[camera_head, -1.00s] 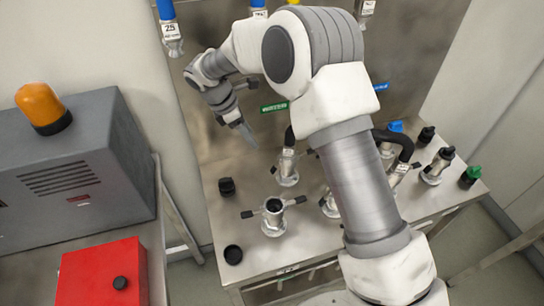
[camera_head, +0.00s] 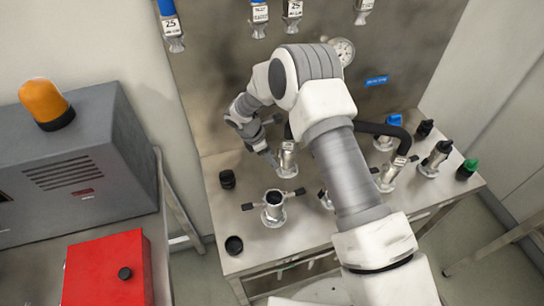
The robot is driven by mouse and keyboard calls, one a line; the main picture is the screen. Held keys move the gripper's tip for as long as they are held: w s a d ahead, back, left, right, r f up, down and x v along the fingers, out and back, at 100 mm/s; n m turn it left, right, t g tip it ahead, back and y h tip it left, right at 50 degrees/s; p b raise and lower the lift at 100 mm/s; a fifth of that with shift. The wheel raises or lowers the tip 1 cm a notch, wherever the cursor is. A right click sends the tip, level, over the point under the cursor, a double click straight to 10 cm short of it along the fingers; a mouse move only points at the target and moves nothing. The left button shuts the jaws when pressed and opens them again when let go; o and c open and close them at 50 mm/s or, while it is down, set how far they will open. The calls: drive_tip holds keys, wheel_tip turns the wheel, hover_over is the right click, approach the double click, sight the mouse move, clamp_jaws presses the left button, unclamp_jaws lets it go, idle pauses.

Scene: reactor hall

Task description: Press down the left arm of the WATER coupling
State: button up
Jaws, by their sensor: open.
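My gripper (camera_head: 268,156) is open and points down and to the right, just left of a metal coupling (camera_head: 286,160) at the back of the steel bench. I cannot tell whether it touches that coupling. A dark arm shows at the coupling's upper left, partly behind my gripper; a black hose leaves its top. Another upright coupling (camera_head: 273,212) stands open in front, with black-tipped arms to left and right. A third hosed coupling (camera_head: 390,176) stands to the right. No readable WATER label shows, so I cannot tell which coupling bears that name.
Black caps (camera_head: 234,245) lie at the bench's left side. Hanging hose ends (camera_head: 172,33) line the back panel. A grey cabinet (camera_head: 80,165) and red box (camera_head: 105,270) are at left.

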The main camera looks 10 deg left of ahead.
drive_tip(key=shift+d+f, duration=0.2)
drive_tip(key=shift+f, duration=0.2)
drive_tip(key=shift+c, duration=0.2)
clamp_jaws()
drive_tip(key=shift+f+h+b, duration=0.3)
drive_tip(key=shift+b, duration=0.8)
drive_tip(key=shift+d+r, duration=0.15)
